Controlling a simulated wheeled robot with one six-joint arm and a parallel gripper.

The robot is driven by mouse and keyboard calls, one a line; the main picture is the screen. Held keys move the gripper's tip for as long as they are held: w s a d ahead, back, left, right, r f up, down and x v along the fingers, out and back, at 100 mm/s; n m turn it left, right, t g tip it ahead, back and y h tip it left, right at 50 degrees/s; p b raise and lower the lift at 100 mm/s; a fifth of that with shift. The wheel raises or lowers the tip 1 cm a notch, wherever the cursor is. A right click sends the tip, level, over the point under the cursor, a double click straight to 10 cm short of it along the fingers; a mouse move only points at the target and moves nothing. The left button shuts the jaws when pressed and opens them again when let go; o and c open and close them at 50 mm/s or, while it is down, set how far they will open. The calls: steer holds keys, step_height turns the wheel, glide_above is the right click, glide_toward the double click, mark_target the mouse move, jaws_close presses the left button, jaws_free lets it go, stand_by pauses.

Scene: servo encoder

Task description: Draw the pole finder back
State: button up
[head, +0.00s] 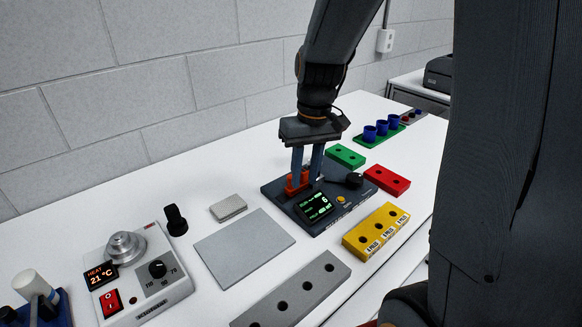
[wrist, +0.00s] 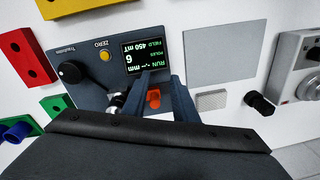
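The dark instrument box (head: 277,195) lies on the white table with a lit display (head: 314,205), a black knob (head: 354,180) and a yellow button (head: 341,199). The display shows RUN, POLES 6 and FIELD 450 mT. A red-orange piece (head: 294,187) stands on the box's back left part. My gripper (head: 306,180) points down over the box, its two fingers spread apart beside this piece. In the wrist view the orange piece (wrist: 153,98) shows between the fingers, with a gap to the right finger. Whether the left finger touches it I cannot tell. No separately recognisable pole finder shows.
A grey plate (head: 243,247) and a small grey block (head: 228,208) lie left of the box. Green (head: 346,155), red (head: 387,180) and yellow (head: 376,231) blocks lie right. A grey bar with holes (head: 292,290) lies in front; a heater unit (head: 138,275) stands left.

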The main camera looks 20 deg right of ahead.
steer(key=w+r+n+y, duration=0.1)
steer(key=w+r, duration=0.2)
steer(key=w, duration=0.5)
steer(key=shift+g, duration=0.4)
steer(key=shift+s+a+f+p, duration=0.15)
steer(key=shift+f+p, duration=0.4)
steer(key=shift+f, duration=1.3)
steer(key=shift+s+a+f+p, duration=0.15)
steer(key=shift+f+p, duration=0.4)
steer(key=shift+f, duration=1.25)
jaws_close()
